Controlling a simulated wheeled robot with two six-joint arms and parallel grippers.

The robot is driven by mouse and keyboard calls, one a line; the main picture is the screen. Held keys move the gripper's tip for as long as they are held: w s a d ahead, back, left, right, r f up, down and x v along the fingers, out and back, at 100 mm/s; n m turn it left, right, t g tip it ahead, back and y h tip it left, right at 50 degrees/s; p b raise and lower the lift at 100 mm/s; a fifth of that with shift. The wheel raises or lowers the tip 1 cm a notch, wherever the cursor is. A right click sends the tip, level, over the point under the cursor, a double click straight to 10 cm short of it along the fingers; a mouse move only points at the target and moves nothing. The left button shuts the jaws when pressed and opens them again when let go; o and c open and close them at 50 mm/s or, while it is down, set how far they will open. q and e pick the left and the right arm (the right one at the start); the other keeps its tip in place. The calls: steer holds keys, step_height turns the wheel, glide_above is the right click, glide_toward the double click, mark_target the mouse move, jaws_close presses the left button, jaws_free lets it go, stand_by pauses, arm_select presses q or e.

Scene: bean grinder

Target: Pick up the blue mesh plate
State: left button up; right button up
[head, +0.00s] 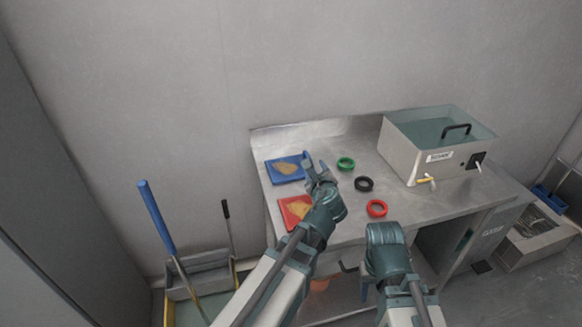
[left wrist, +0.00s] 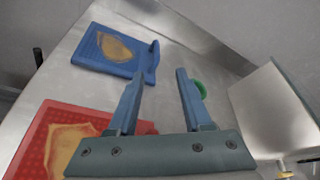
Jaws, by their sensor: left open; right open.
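The blue mesh plate (head: 286,168) lies flat at the back left of the steel table, with a brown patch on its face. It also shows in the left wrist view (left wrist: 104,57), at the upper left, with a raised blue part at its right side. My left gripper (head: 314,160) is open and empty, just right of the blue plate in the head view. In the left wrist view its two blue fingers (left wrist: 158,72) point toward the table beyond the plate's right edge, apart from it. My right gripper (head: 384,232) hangs by the table's front edge; its fingertips are hidden.
A red plate (head: 297,209) lies in front of the blue one. Green (head: 346,163), black (head: 364,184) and red (head: 377,208) rings lie to the right. A steel machine (head: 405,155) stands at the table's right. A low steel backsplash (head: 300,130) runs behind.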

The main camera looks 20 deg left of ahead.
arm_select(q)
steer(key=b, duration=0.2)
glide_toward(308, 156)
steer(key=x, duration=0.4)
steer(key=shift+w+d+f, duration=0.15)
steer(key=shift+d, duration=0.2)
steer(key=shift+w+a+f, duration=0.1)
steer(key=shift+w+a, duration=0.15)
steer(key=shift+w, duration=0.1)
steer(key=b+x, duration=0.1)
steer(key=x, duration=0.2)
steer(key=b+x, duration=0.1)
steer(key=x, duration=0.1)
steer(key=shift+a+f+b, duration=0.2)
steer(key=shift+f+b, duration=0.1)
steer(key=shift+r, duration=0.1)
jaws_close()
